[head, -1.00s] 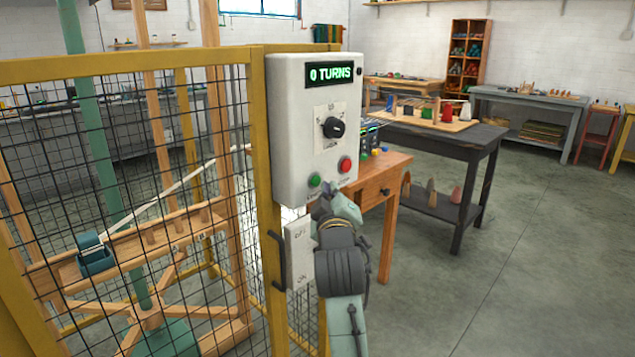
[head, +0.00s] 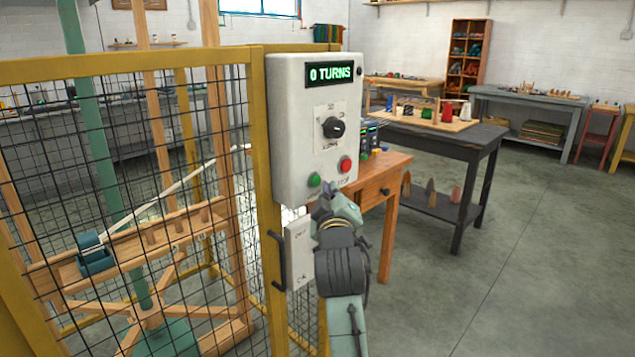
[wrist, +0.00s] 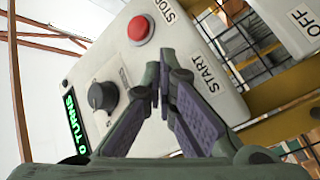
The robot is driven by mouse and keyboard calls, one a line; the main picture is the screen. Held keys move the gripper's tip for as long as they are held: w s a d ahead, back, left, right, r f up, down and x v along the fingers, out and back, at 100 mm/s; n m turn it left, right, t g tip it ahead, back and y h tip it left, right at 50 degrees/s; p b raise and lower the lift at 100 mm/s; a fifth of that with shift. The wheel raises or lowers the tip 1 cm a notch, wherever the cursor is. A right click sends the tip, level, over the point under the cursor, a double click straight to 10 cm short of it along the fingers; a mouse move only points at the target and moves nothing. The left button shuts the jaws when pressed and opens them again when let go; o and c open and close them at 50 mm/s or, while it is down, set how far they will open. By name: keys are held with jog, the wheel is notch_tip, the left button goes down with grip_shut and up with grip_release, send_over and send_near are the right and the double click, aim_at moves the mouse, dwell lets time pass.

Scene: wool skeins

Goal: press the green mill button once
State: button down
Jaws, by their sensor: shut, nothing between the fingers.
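The green button (head: 314,180) is at the lower left of the white control box (head: 290,140), left of the red button (head: 345,165). My gripper (head: 324,197) is shut and empty, its tips just below and to the right of the green button in the head view. I cannot tell from this view whether they touch the box. In the wrist view the closed fingertips (wrist: 164,76) point at the box beside the START label (wrist: 206,74); the green button is hidden there behind the fingers. The display (head: 330,73) reads 0 TURNS.
A dial (head: 333,128) sits above the buttons. A white switch plate (head: 299,255) is mounted below the box. A yellow-framed mesh fence (head: 258,180) stands at left, with the wooden mill behind it. A wooden table (head: 385,170) stands behind the box. Open floor lies at right.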

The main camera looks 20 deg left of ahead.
jog(key=shift+a, duration=0.1)
jog(key=shift+w+a, duration=0.15)
jog(key=shift+a, duration=0.15)
